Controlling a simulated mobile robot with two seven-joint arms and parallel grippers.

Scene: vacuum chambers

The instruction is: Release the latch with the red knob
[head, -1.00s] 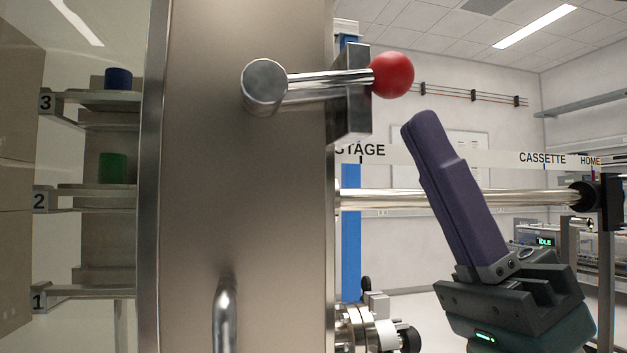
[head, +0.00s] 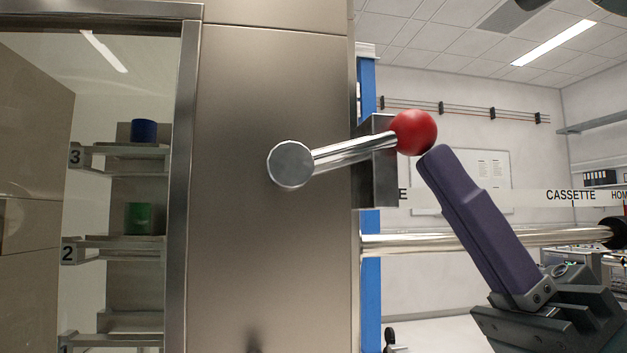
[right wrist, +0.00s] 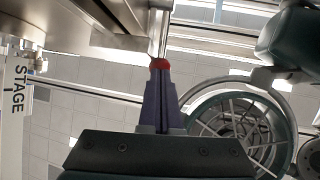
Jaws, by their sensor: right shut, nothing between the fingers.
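The latch is a shiny metal lever (head: 345,152) on a round pivot (head: 290,164) on the chamber's steel front. Its red knob (head: 413,132) is at the right end, slightly higher than the pivot. The lever passes across a dark metal block (head: 376,180) at the panel's right edge. My right gripper (head: 432,157) is shut and empty, its purple fingers pointing up and left, tips just below and right of the knob. In the right wrist view the red knob (right wrist: 160,64) shows right at the fingertips (right wrist: 160,76); I cannot tell whether they touch. My left gripper is out of view.
Left of the steel panel, a window (head: 95,120) shows numbered shelves with a blue cylinder (head: 144,130) and a green cylinder (head: 138,218). A horizontal metal tube (head: 480,239) runs behind my right gripper. The space right of the knob looks open.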

